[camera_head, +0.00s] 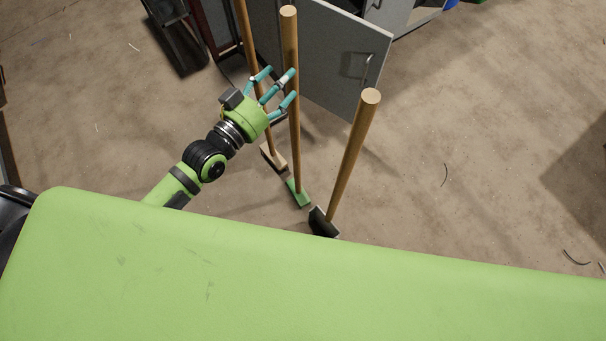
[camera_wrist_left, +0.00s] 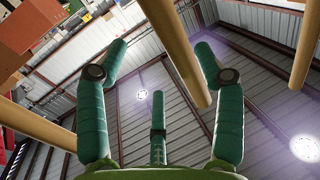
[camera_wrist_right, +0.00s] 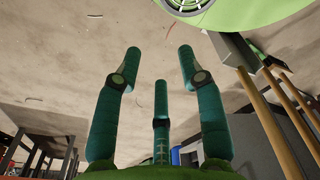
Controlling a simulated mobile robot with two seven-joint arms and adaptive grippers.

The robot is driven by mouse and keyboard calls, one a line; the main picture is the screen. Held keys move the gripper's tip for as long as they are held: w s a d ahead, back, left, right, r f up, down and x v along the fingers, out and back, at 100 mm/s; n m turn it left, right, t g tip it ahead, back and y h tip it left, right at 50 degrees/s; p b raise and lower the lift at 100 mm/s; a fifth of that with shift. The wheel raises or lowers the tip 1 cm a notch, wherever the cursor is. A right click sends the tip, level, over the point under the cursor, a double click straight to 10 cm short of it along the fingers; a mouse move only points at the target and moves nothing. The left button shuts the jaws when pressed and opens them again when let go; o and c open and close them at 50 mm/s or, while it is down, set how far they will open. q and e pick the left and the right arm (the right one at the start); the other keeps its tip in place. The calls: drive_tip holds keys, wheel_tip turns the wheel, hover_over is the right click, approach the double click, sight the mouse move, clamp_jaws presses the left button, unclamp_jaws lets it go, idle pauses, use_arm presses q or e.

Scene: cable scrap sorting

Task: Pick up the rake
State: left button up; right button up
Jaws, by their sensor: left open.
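Three long wooden-handled tools stand upright, and I cannot tell for certain which is the rake. The middle one (camera_head: 291,45) has a green head (camera_head: 298,194). The right one (camera_head: 352,150) has a dark head (camera_head: 322,222), and the left one (camera_head: 245,30) has a pale brown head (camera_head: 272,158). My left gripper (camera_head: 284,88) is open at the upper part of the middle handle. In the left wrist view that handle (camera_wrist_left: 180,45) runs between the spread fingers (camera_wrist_left: 160,80), without a visible grip. My right gripper (camera_wrist_right: 160,70) is open and empty, with the handles (camera_wrist_right: 262,125) off to its right.
A grey cabinet door (camera_head: 340,60) stands open behind the handles. A dark metal frame (camera_head: 175,35) is at the upper left. My green body fills the foreground. The floor (camera_head: 480,150) to the right is mostly clear, with thin cable scraps (camera_head: 575,258).

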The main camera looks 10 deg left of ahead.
sight(290, 67)
use_arm(q)
drive_tip(key=w, duration=0.1)
drive_tip(key=w+p, duration=0.1)
drive_tip(key=shift+w+d+r, duration=0.15)
drive_tip(key=shift+w+r, duration=0.1)
drive_tip(key=shift+w, duration=0.05)
drive_tip(key=x, duration=0.3)
drive_tip(key=shift+w+f+p, duration=0.2)
drive_tip(key=shift+w+p, duration=0.05)
drive_tip(key=shift+p, duration=0.15)
drive_tip(key=shift+w+d, duration=0.15)
clamp_jaws()
drive_tip(key=shift+w+r, duration=0.1)
drive_tip(key=shift+r, duration=0.1)
use_arm(e)
drive_tip(key=shift+s+a+r, duration=0.15)
drive_tip(key=shift+r, duration=0.35)
drive_tip(key=shift+s+a+r, duration=0.15)
drive_tip(key=shift+r, duration=0.35)
